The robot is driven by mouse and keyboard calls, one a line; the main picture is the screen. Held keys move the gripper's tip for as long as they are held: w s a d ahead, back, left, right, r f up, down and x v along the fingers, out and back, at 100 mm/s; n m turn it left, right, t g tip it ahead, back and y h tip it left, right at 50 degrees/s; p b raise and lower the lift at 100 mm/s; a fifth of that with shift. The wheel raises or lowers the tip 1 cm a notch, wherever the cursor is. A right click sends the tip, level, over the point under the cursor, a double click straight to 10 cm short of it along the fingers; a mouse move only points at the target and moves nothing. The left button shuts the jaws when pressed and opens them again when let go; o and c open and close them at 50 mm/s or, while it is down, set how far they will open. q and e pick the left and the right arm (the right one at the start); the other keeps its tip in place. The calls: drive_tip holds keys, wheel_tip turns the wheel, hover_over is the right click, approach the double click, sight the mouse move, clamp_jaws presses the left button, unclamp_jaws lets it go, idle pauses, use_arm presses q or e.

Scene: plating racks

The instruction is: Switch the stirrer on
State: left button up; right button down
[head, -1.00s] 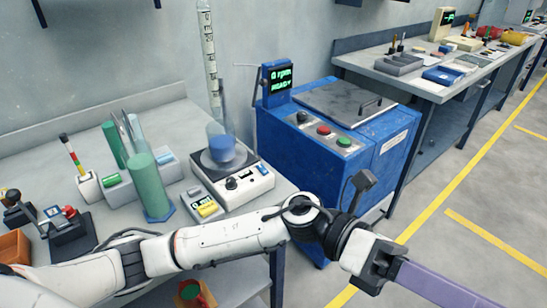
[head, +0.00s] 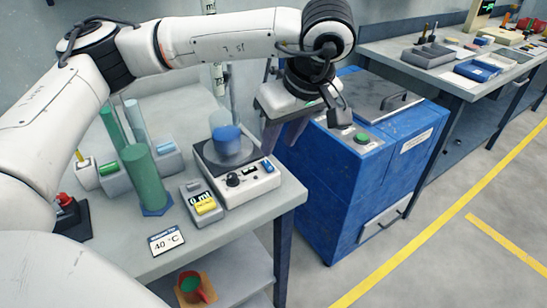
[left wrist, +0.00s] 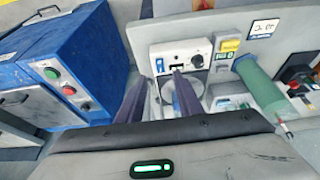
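My right gripper is not in view.
A grey box with a yellow label (head: 203,206) stands left of the stirrer, near a green cylinder (head: 149,178). A blue cabinet (head: 370,165) with buttons stands close on the right. A 40 °C card (head: 166,241) is at the bench front.

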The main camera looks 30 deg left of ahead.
sight(269, 167)
use_arm(q)
drive_tip(key=x, duration=0.8)
drive_tip(key=shift+f+p, duration=0.15)
drive_tip(key=shift+p, duration=0.25)
clamp_jaws()
